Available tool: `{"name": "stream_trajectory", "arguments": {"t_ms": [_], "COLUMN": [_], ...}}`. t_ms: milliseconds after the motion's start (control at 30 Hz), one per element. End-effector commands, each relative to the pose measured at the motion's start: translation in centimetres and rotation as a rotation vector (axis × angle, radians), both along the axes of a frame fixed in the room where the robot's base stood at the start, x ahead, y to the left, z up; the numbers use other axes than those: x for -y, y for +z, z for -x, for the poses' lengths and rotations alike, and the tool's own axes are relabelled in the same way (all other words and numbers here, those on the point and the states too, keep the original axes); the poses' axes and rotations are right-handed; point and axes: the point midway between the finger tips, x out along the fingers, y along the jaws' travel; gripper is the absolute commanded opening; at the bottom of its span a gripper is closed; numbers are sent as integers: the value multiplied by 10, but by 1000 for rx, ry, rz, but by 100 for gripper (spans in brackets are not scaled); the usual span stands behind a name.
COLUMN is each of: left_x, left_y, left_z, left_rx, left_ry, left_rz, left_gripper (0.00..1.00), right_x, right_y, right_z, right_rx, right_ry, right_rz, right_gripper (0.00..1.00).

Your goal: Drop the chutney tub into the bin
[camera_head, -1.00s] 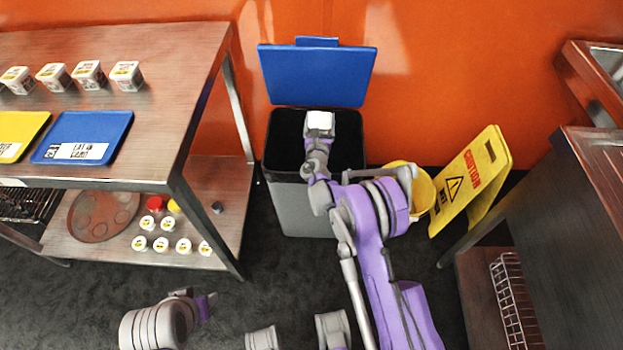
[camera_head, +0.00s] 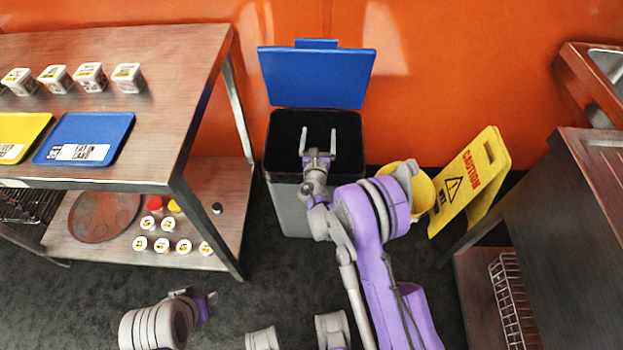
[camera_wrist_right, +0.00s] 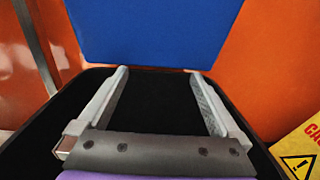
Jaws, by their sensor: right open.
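The bin (camera_head: 289,205) is a grey box with a dark inside, and its blue lid (camera_head: 317,78) stands up against the wall. My right gripper (camera_head: 319,135) is open and empty over the bin's opening. In the right wrist view its two fingers (camera_wrist_right: 160,90) are spread with only the dark bin inside between them. The white tub that was in it is not visible now; the bin's inside is too dark to show it. Part of my left arm's end (camera_head: 205,304) shows low on the left, and its fingers are unclear.
A table on the left holds several white labelled tubs (camera_head: 91,77), a blue tray (camera_head: 110,128) and a yellow tray (camera_head: 18,128). A yellow bucket (camera_head: 422,190) and a yellow caution sign (camera_head: 470,180) stand right of the bin. A dark counter (camera_head: 560,215) is at the right.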

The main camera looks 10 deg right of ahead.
Motion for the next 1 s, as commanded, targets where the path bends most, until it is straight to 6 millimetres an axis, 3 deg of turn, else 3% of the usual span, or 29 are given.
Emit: {"name": "stream_trajectory", "arguments": {"t_ms": [100,300,800,1000], "left_x": [0,0,0,0], "left_y": [1,2,2,2], "left_z": [0,0,0,0], "left_rx": [0,1,1,1], "left_ry": [0,0,0,0], "left_rz": [0,0,0,0], "left_gripper": [50,50,50,50], "right_x": [-7,-12,-12,9], "right_y": [1,0,1,31], "right_z": [20,36,38,48], "right_rx": [1,0,1,22], "right_ry": [1,0,-2,-75], "right_rz": [-1,0,-5,-208], "right_gripper": [100,100,100,100]}}
